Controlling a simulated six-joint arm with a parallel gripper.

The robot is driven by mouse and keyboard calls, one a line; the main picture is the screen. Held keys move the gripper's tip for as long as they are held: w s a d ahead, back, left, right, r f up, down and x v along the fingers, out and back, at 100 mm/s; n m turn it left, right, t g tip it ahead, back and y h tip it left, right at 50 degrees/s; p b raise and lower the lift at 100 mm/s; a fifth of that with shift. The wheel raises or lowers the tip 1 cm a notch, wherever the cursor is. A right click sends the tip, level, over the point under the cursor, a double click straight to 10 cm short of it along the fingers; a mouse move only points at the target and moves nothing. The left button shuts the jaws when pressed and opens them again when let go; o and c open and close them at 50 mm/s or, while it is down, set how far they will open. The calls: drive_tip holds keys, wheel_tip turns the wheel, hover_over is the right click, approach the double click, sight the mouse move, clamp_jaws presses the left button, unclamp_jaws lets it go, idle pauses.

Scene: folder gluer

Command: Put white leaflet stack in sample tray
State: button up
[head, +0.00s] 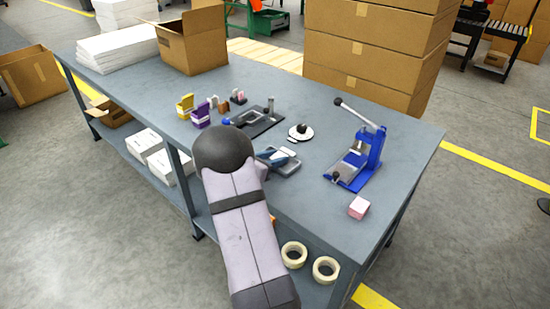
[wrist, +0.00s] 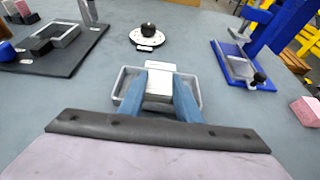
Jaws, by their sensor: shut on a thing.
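The white leaflet stack (wrist: 159,82) is a small white block between the two blue fingers of my gripper (wrist: 159,97). My gripper is shut on it. In the head view the stack (head: 288,151) shows just past my blue fingertips (head: 275,157). The sample tray (wrist: 194,100) is a shallow grey open tray on the bench, directly under the stack and fingers in the wrist view. Its near wall is partly hidden by my gripper. It also shows in the head view (head: 287,170), beside my wrist. I cannot tell whether the stack touches the tray floor.
A round white dial with a black knob (wrist: 148,33) sits just behind the tray. A blue lever press (head: 357,160) and a pink block (head: 358,207) stand to the right. A dark fixture plate (head: 265,125) and small cartons (head: 203,113) lie to the left.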

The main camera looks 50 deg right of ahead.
drive_tip(key=shift+f, duration=0.1)
drive_tip(key=shift+f, duration=0.1)
drive_tip(key=o, duration=1)
drive_tip(key=shift+r, duration=0.2)
drive_tip(key=shift+a+r, duration=0.1)
drive_tip(key=shift+a, duration=0.05)
drive_tip(key=v, duration=1.1)
drive_tip(key=shift+a+b, duration=0.3)
drive_tip(key=shift+a, duration=0.05)
drive_tip(key=shift+s+a, duration=0.1)
